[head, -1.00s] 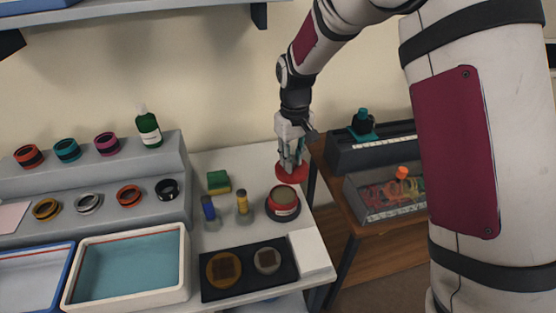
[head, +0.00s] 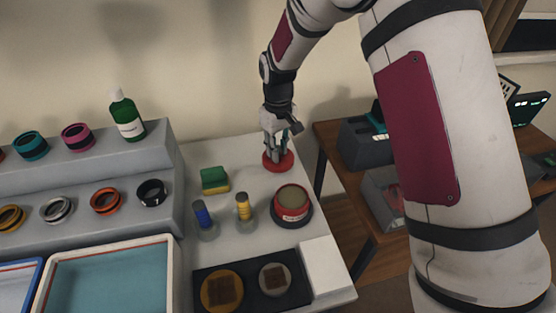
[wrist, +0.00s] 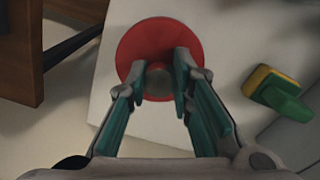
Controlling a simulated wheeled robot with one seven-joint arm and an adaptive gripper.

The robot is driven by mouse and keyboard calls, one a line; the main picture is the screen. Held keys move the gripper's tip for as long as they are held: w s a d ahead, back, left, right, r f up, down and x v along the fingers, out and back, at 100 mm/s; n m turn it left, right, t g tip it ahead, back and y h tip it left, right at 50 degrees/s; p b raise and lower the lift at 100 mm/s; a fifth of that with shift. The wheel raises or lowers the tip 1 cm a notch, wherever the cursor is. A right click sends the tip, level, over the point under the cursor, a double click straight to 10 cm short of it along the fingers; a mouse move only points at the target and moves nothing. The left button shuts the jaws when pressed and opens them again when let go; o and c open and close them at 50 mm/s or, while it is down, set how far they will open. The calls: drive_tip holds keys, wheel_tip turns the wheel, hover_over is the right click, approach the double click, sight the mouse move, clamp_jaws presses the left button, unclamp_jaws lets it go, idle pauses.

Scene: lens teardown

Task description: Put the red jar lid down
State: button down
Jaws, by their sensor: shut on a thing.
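The red jar lid (head: 279,162) is a flat red disc with a knob in its middle. In the head view it is low over or on the white table's back right part; I cannot tell if it touches the table. My gripper (head: 278,150) points down and is shut on the lid's knob. In the wrist view my gripper (wrist: 165,82) has its teal fingers on either side of the grey knob, and the lid (wrist: 140,45) spreads out around it. The open red jar (head: 292,203) stands in front of the lid, in a dark ring.
The white table's (head: 235,150) right edge is close to the lid; a wooden table (head: 336,135) lies beyond.

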drive_tip(key=shift+f, duration=2.15)
drive_tip(key=shift+f, duration=0.1)
drive_tip(key=c, duration=1.4)
unclamp_jaws()
